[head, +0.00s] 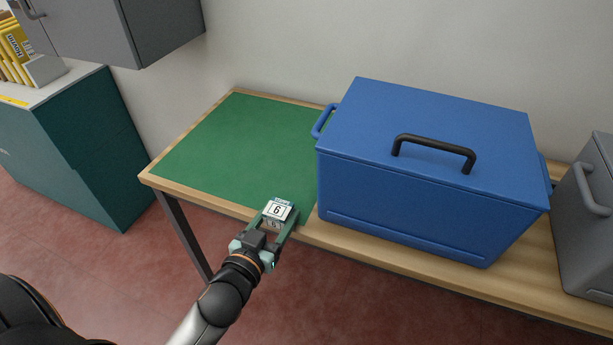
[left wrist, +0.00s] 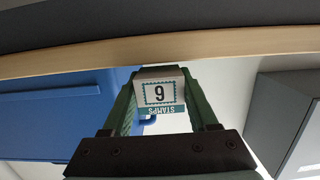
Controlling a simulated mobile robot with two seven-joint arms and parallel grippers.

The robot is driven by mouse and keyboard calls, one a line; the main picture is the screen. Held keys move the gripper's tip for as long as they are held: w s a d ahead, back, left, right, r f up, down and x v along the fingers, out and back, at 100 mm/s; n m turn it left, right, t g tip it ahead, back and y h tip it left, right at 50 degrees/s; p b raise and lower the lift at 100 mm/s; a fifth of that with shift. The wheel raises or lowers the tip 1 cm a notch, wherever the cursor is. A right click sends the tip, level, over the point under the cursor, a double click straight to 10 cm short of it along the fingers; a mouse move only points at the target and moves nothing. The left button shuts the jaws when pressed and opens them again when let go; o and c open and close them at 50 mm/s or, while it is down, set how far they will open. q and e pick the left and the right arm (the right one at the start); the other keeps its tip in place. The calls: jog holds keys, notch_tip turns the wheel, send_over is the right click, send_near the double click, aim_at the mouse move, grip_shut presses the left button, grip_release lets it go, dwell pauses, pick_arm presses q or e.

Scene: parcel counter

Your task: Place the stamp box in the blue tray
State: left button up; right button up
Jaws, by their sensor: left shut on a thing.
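The stamp box (head: 278,211) is a small white box with a 6 on its label. It is held between the fingers of my left gripper (head: 276,218), at the table's front edge by the green mat. In the left wrist view the stamp box (left wrist: 160,92) sits upside down between the two green fingers of the left gripper (left wrist: 162,98). A large blue container (head: 425,150) with a closed lid and a black handle stands on the table to the right of the gripper. I see no open blue tray. My right gripper is not in view.
The green mat (head: 225,150) on the wooden table is bare. A grey container (head: 590,215) stands at the far right. A teal cabinet (head: 75,145) with yellow books (head: 16,55) is at the left, under a grey wall cupboard (head: 120,28).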

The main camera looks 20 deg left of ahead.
aim_at(302, 183)
pick_arm(q)
jog(key=w, duration=1.2)
jog(key=shift+w+a, duration=0.15)
jog(key=shift+a, duration=0.05)
jog(key=shift+f, duration=0.3)
jog(key=shift+f, duration=0.1)
jog(key=o, duration=0.9)
jog(key=shift+f, duration=0.1)
jog(key=o, duration=0.5)
